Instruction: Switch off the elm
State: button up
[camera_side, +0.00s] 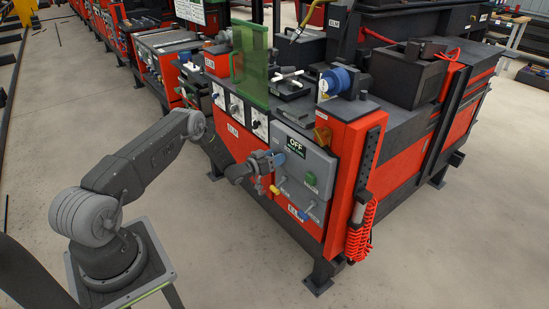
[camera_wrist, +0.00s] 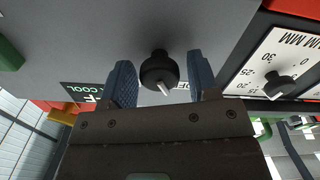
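The elm machine (camera_side: 230,142) is a red and grey welder with ELM labels. Its grey control panel (camera_side: 322,165) bears a sign reading OFF (camera_side: 296,146). My gripper (camera_side: 280,158) is at the panel's upper left, beside that sign. In the wrist view my gripper (camera_wrist: 159,64) is open, with one blue finger on each side of a black round knob (camera_wrist: 158,70) with a pale pointer. Gaps show between knob and fingers. My gripper hides the knob in the side view. In the wrist view, the sign (camera_wrist: 75,92) is partly hidden by a finger.
A green button (camera_side: 311,178), a yellow-tipped lever (camera_side: 275,190) and a blue-tipped lever (camera_side: 303,214) are on the panel, near my gripper. White dials (camera_side: 260,128) sit to the left. A red coiled hose (camera_side: 359,232) hangs at the right corner. Floor in front is clear.

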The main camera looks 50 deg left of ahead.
jog(key=shift+o, duration=0.5)
jog(key=shift+s, duration=0.1)
jog(key=s, duration=1.3)
jog(key=shift+s, duration=0.35)
